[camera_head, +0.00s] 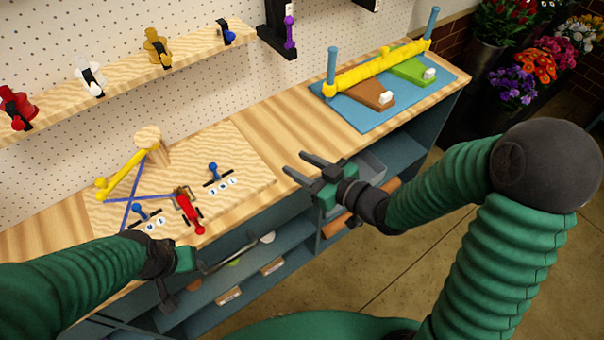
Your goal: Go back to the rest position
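My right gripper (299,168) is open and empty. Its two dark fingers point left, over the front edge of the wooden workbench (302,132). My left gripper (190,283) is low at the left, in front of the bench's front edge and its shelves.
A wooden board (240,163) holds a yellow lever (124,174), a red tool (190,212) and blue knobs. A blue mat (370,118) with a yellow roll (378,69) lies at the right end. A shelf (122,82) holds several spools. Flowers (535,66) stand right.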

